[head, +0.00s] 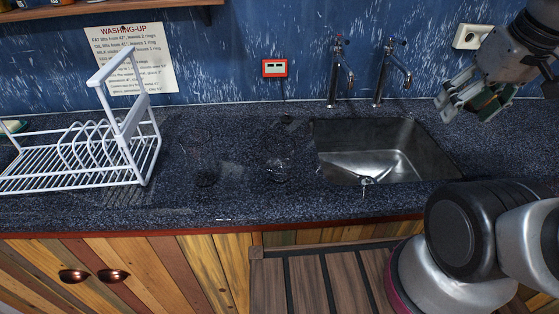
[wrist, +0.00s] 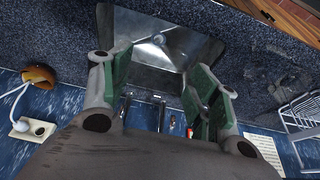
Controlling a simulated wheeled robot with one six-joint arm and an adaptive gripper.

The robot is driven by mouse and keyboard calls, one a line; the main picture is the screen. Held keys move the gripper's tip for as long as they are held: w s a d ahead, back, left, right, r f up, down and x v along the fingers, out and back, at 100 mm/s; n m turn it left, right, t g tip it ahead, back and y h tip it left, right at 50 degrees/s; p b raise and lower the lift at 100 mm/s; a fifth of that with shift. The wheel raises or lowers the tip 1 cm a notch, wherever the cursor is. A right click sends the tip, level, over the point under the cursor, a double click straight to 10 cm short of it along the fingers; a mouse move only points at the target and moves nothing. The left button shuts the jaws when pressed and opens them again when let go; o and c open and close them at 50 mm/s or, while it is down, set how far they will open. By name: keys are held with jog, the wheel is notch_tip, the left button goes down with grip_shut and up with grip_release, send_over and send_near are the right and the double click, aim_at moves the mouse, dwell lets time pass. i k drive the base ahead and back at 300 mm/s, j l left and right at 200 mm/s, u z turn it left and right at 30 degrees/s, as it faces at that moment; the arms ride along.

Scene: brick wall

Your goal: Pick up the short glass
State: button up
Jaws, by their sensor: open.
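A clear glass (head: 278,168) stands on the dark speckled counter just left of the sink; it is very faint, and it looks short. A second faint glass shape (head: 206,170) is farther left, nearer the dish rack; its outline is hard to make out. My gripper (head: 462,108) is at the upper right of the head view, above the counter right of the sink, well away from both glasses. In the wrist view my gripper (wrist: 160,62) has its two green-padded fingers spread, with nothing between them but the view of the sink. Faint glass outlines (wrist: 284,88) show right of the fingers.
The steel sink (head: 385,165) is between my gripper and the glasses, with two taps (head: 335,75) behind it. A white wire dish rack (head: 90,155) stands at the left. A red-framed socket (head: 274,68) is on the blue wall. Bare counter lies in front of the glasses.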

aim_at(280, 150)
jog(key=j+z, duration=0.15)
jog(key=j, duration=0.3)
jog(key=k+j+z, duration=0.15)
jog(key=j, duration=0.3)
jog(key=k+j+z, duration=0.15)
jog(key=j, duration=0.3)
jog(key=k+j+z, duration=0.15)
jog(key=j, duration=0.25)
